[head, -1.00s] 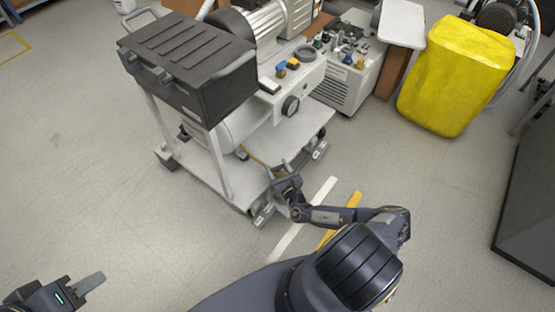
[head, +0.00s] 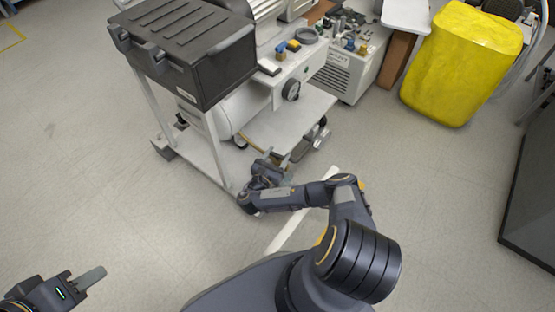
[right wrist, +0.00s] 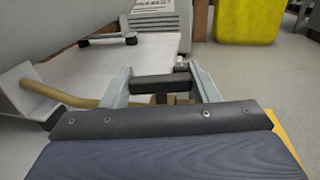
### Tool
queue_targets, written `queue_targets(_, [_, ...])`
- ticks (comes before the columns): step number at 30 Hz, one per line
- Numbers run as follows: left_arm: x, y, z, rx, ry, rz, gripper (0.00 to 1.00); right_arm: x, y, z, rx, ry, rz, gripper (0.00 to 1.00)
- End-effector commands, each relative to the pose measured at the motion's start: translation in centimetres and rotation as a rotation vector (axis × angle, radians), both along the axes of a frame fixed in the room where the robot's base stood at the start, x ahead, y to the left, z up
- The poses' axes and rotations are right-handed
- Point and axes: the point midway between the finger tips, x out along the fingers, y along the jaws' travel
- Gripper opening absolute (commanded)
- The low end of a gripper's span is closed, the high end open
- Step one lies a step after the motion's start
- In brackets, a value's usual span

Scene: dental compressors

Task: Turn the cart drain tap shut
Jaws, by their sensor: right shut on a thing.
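The cart (head: 196,151) is white, with a lower shelf near the floor. A tan drain pipe (right wrist: 62,95) runs along its lower edge in the right wrist view. The drain tap's dark bar handle (right wrist: 160,84) sits at the end of this pipe. My right gripper (right wrist: 163,82) is shut on the handle, one pale finger on each side. In the head view my right gripper (head: 272,163) is at the shelf's front edge, and the tap is mostly hidden there. My left gripper (head: 88,280) is far from the cart at the lower left; its finger gap does not show clearly.
A black case (head: 185,45) stands on the cart's upper level beside the compressor. A yellow bin (head: 460,65) stands at the upper right, and a dark cabinet (head: 535,190) at the right edge. The floor at left is clear. A white floor stripe (head: 300,225) runs under my right arm.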

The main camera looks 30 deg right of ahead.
Motion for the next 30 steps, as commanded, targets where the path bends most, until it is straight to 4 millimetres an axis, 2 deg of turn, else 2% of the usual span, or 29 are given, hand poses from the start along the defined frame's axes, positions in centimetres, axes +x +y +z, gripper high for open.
queue_targets(3, [0.0,0.0,-0.9,0.000,0.000,0.000,0.36,0.1,0.1,-0.2,-0.001,-0.002,-0.070,0.32])
queue_targets(12, [0.0,0.0,-1.5,0.000,0.000,0.000,0.36,0.1,0.0,0.0,-0.001,-0.003,-0.182,0.32])
queue_targets(28, [0.0,0.0,-1.6,0.000,0.000,0.000,0.36,0.1,-0.1,0.2,-0.002,-0.005,-0.206,0.32])
queue_targets(29, [0.0,0.0,-1.6,0.000,0.000,0.000,0.36,0.1,-0.2,0.2,-0.002,-0.005,-0.206,0.56])
queue_targets(30, [0.0,0.0,-1.6,0.000,0.000,0.000,0.36,0.1,-0.2,0.2,-0.002,-0.005,-0.206,0.61])
